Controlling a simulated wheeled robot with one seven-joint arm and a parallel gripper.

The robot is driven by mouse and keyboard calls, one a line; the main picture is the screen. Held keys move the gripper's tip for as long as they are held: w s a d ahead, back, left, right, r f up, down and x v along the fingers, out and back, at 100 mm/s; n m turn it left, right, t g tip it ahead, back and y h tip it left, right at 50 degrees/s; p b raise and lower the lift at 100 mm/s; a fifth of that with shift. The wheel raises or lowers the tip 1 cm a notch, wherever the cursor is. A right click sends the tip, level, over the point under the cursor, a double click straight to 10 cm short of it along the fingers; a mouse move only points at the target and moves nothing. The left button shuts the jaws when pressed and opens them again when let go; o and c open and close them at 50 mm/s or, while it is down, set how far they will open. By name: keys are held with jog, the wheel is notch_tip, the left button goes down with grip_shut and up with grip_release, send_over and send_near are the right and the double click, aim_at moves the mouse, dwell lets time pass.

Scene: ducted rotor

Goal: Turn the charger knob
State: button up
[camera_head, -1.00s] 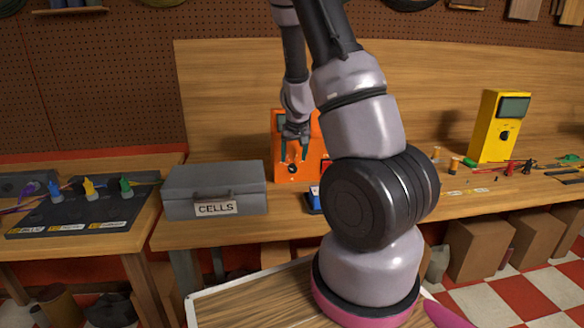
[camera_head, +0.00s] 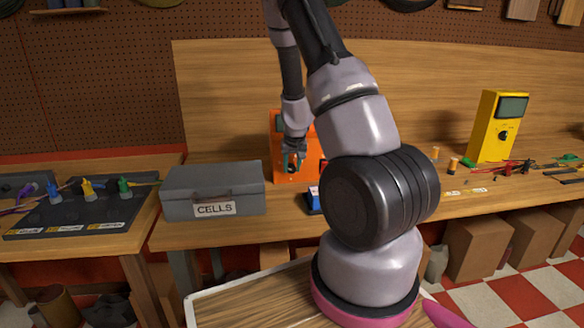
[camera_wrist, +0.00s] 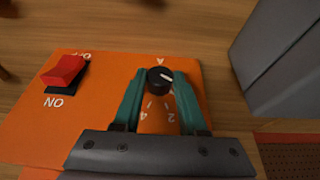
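The orange charger (camera_head: 312,165) stands on the bench, partly hidden by my arm in the head view. Its sloped orange face (camera_wrist: 75,110) fills much of the wrist view, which sees it upside down. The round black charger knob (camera_wrist: 160,78) has a white pointer line aimed at the picture's upper right, with white marks around it. My gripper (camera_wrist: 161,76) has its two teal fingers on either side of the knob, with the tips appearing to press on it. In the head view my gripper (camera_head: 293,160) is at the charger's front. A red rocker switch (camera_wrist: 64,72) marked ON and OFF sits beside the knob.
A grey CELLS box (camera_head: 215,190) stands left of the charger; its side (camera_wrist: 285,60) is near my gripper in the wrist view. A small blue-topped item (camera_head: 313,195) is in front of the charger.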

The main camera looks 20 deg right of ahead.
grip_shut()
jog(key=shift+d, duration=0.1)
jog(key=y, duration=0.2)
jog(key=shift+s+d+m+t+y, duration=0.15)
jog(key=shift+d+m+t+y, duration=0.15)
jog(key=shift+t, duration=0.1)
jog(key=y, duration=0.1)
jog(key=t+y, duration=0.1)
jog(key=y, duration=0.1)
jog(key=shift+d+f+m, duration=0.2)
jog(key=shift+m, duration=0.2)
jog(key=y, duration=0.1)
jog(key=t+y, duration=0.1)
jog(key=m+y, duration=0.1)
jog(key=y, duration=0.1)
jog(key=shift+s+d+f+t, duration=0.15)
jog(key=shift+d+f+t, duration=0.05)
jog(key=shift+f+t, duration=0.1)
jog(key=shift+m+t+y, duration=0.3)
jog(key=shift+t+y, duration=0.2)
jog(key=shift+y, duration=0.5)
